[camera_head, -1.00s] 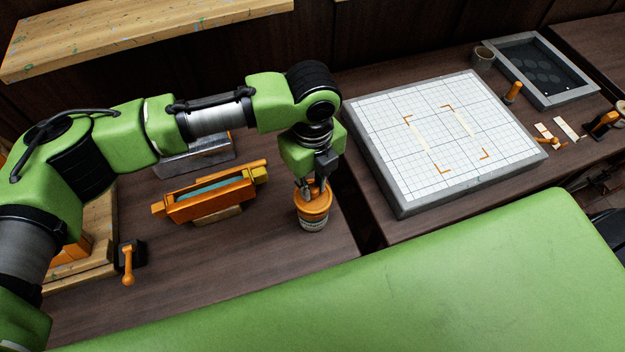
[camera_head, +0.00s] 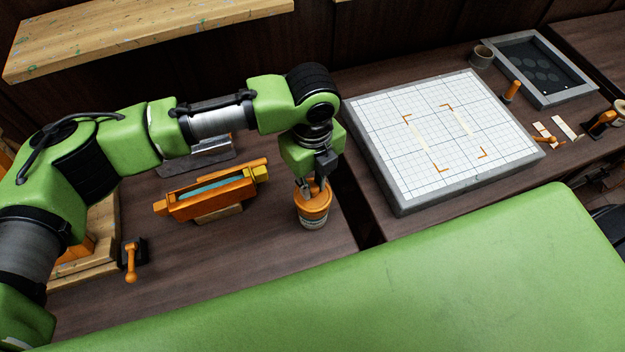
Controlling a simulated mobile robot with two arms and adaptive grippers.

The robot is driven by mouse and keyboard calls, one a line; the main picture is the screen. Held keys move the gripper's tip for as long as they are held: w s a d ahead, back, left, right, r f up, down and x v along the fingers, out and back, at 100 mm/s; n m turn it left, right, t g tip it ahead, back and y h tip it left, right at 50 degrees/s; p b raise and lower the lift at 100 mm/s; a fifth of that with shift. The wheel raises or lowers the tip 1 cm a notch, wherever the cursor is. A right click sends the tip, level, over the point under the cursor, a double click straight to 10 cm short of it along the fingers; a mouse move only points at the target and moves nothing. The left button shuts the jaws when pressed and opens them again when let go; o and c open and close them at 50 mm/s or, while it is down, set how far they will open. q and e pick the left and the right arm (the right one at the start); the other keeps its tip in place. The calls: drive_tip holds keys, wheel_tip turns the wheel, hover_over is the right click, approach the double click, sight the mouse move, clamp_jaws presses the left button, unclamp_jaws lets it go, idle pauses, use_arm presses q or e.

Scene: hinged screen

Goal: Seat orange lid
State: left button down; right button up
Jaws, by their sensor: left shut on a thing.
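The orange lid (camera_head: 313,206) is on top of a small pale jar (camera_head: 313,224) near the right front of the left table. The lid looks about level; whether it is fully down on the jar's rim I cannot tell. My left gripper (camera_head: 313,185) points down from above and is shut on the lid's upright orange knob, with its fingers partly hiding the knob. My right gripper is not in view.
An orange holder (camera_head: 215,197) with a teal bar lies left of the jar. An orange-handled clamp (camera_head: 131,262) stands further left. A dark tray (camera_head: 540,70) and grey cup (camera_head: 481,57) are behind.

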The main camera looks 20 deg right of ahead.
use_arm(q)
drive_tip(key=shift+f, duration=0.15)
drive_tip(key=shift+f+b, duration=0.35)
drive_tip(key=shift+f, duration=0.35)
idle(0.3)
drive_tip(key=c, duration=1.8)
unclamp_jaws()
drive_tip(key=shift+c, duration=0.2)
